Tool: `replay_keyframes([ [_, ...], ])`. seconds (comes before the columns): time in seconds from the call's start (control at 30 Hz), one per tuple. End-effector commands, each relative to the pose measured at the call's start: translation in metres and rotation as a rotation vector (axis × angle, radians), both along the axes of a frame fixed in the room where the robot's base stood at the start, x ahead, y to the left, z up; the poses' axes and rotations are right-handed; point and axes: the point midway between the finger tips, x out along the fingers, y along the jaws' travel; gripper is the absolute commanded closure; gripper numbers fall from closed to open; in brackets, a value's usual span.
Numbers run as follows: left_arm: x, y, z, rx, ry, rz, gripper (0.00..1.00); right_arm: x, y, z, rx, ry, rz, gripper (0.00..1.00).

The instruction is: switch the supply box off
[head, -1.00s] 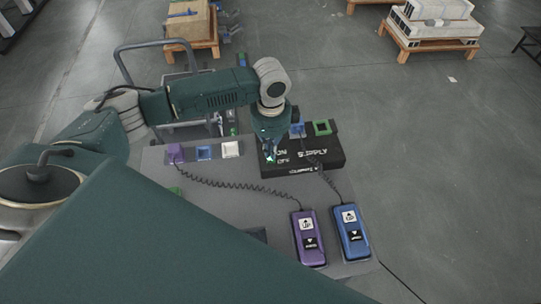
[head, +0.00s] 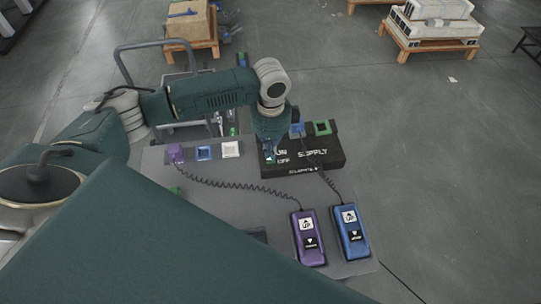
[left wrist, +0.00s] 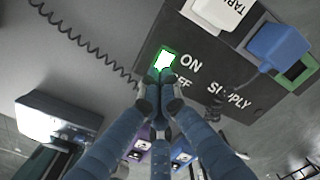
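The supply box (head: 325,160) is a black box at the back right of the grey table, lettered ON, OFF and SUPPLY. In the left wrist view its switch (left wrist: 167,59) is a bright white patch in a green frame, beside the word ON. My left gripper (head: 270,156) points down over the left end of the box. In the left wrist view its fingertips (left wrist: 160,75) are together and empty, at the OFF side of the switch. They cover part of it, and I cannot tell whether they touch it. My right gripper is not in view.
A purple pendant (head: 308,240) and a blue pendant (head: 352,232) lie on the table (head: 225,215), with coiled cords running back to plugs. Blue and white sockets stand left of the box.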

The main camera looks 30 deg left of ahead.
Motion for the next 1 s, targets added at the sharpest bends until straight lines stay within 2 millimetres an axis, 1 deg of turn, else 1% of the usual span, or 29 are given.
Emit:
replay_keyframes([
  [1.0,0.000,0.000,-0.016,0.000,0.000,0.000,1.00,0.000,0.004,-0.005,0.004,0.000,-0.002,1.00],
])
